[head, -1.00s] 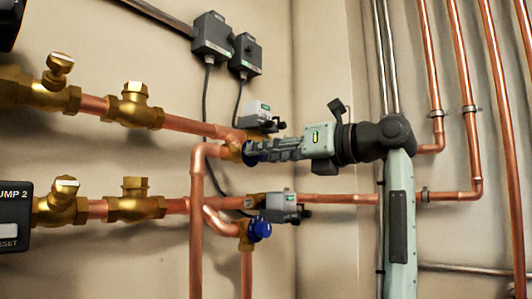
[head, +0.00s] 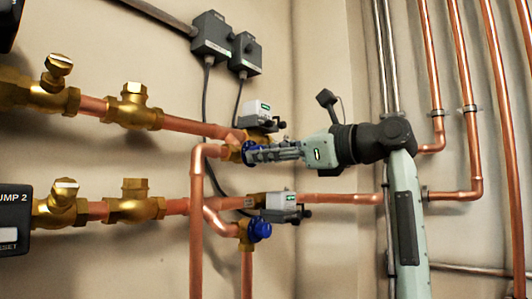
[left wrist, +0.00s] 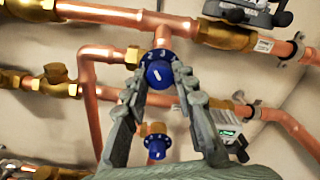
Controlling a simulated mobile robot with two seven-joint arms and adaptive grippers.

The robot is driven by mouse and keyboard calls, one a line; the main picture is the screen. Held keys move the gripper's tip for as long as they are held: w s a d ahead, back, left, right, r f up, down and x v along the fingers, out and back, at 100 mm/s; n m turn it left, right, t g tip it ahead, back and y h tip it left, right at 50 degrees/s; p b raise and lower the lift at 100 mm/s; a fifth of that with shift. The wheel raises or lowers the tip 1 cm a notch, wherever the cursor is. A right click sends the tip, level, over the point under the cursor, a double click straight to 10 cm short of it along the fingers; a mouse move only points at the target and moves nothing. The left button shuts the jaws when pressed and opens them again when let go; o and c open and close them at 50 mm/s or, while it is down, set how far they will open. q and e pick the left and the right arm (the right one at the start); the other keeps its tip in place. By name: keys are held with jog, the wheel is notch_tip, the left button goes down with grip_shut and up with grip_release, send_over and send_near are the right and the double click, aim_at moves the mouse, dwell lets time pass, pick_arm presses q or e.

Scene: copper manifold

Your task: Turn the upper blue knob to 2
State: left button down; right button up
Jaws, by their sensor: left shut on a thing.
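The upper blue knob (head: 250,152) sits on a brass valve at the end of the upper copper branch. My left gripper (head: 256,153) is shut on it, with its fingers on both sides. In the left wrist view, the knob (left wrist: 159,75) faces the camera between the fingertips (left wrist: 162,88). Its white mark slants to the upper left. My right gripper is not in view.
A vertical copper pipe (head: 196,230) stands left of the knobs. Several copper pipes (head: 467,110) run up the right wall.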

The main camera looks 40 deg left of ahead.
pick_arm(q)
jog(key=shift+n, duration=0.6)
jog(key=c, duration=1.2)
grip_release()
jog(key=w+d, duration=0.1)
jog(key=d, duration=1.1)
jog(key=shift+w, duration=0.15)
